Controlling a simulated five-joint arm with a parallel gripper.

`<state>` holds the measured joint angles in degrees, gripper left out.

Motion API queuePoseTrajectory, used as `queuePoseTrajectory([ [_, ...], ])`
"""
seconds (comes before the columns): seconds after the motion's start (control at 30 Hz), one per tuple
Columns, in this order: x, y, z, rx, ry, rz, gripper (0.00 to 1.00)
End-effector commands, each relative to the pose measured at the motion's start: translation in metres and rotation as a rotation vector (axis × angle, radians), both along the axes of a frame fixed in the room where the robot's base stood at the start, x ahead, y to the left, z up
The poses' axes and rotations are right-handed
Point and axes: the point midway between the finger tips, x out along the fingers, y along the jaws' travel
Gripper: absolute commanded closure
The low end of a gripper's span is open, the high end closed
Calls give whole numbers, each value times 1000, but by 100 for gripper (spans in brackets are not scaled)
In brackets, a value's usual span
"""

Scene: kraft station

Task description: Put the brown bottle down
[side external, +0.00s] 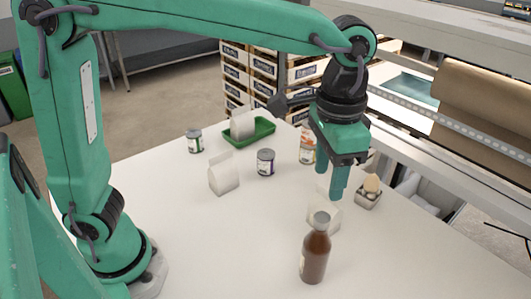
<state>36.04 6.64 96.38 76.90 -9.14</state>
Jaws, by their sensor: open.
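The brown bottle (314,256) stands upright on the white table at the front right, with a grey cap and a pale label on its left side. My gripper (331,184) is open, pointing down behind and above the bottle in the side view. Its green fingers look apart from the bottle, and nothing shows between them. A white block-like carton (331,218) stands just behind the bottle and is partly hidden by it and by the fingers.
A green tray (262,132) holds a white carton (242,124). Cans stand at the left (194,141), centre (265,162) and behind my gripper (307,147).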

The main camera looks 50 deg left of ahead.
Motion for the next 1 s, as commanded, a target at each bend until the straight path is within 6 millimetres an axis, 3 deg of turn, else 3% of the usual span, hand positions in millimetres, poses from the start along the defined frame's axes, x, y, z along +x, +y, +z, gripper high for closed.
queuePoseTrajectory([
  [0.17, 0, 3, 1, -3, -3, 5, 51],
  [0.37, -1, 26, 6, -23, -33, 40, 51],
  [0.67, -17, 101, 15, -77, -143, 159, 51],
  [1.0, -55, 180, 6, -117, -302, 308, 51],
])
